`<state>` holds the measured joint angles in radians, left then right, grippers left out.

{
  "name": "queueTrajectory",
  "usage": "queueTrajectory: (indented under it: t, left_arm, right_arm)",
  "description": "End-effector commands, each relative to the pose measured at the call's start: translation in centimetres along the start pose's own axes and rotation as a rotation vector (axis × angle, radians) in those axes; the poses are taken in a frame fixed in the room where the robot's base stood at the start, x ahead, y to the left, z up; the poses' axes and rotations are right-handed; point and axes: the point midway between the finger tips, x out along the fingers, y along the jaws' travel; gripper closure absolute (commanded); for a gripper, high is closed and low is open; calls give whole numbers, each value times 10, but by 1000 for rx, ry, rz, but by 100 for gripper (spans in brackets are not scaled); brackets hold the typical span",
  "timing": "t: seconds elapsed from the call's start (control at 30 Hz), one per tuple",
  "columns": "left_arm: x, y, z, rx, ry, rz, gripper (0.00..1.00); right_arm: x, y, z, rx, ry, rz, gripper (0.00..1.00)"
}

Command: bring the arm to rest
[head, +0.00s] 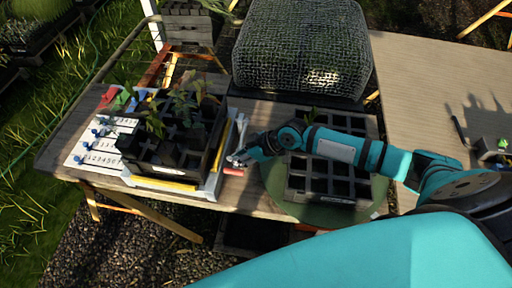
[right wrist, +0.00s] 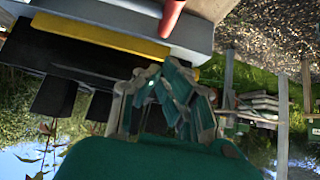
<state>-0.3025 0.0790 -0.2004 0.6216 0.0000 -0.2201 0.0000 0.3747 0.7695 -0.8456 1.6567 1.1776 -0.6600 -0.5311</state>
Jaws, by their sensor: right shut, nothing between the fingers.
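My right gripper (head: 236,161) is shut and empty at the right side of the black plant tray (head: 170,155), over the wooden table. In the right wrist view its fingers (right wrist: 170,80) are drawn together in front of the dark tray and its yellow strip (right wrist: 100,35). My right arm reaches in from the right, across the second black cell tray (head: 325,178), and hides part of it. I cannot tell whether the gripper touches the tray beside it. My left gripper is not in view.
The cell tray stands on a round green mat (head: 300,212). White numbered cards (head: 98,145) with blue pegs lie left of the plant tray. A grey mesh-covered crate (head: 300,50) stands behind. A small red piece (head: 233,171) lies near the gripper.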

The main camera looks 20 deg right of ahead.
Motion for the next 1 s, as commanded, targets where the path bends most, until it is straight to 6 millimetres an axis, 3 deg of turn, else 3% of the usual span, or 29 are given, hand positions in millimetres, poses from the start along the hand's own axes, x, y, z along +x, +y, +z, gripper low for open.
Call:
queueTrajectory:
  t: [0.03, 0.2, 0.4, 0.73, 0.87, 1.0]
  left_arm:
    - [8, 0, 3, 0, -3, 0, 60]
    - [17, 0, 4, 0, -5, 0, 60]
    - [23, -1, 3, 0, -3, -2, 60]
    - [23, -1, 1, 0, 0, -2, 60]
    - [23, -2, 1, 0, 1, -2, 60]
    - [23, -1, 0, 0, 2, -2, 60]
  right_arm:
    - [-8, -2, 8, -3, -7, -1, 100]
    - [-42, -3, 7, -2, -5, -1, 100]
    - [-70, -4, 5, -1, -4, -1, 100]
    - [-76, -10, 3, 0, -3, -8, 100]
    - [-61, -44, 2, -11, -15, -47, 100]
    - [-42, -111, 2, 8, -50, -59, 100]
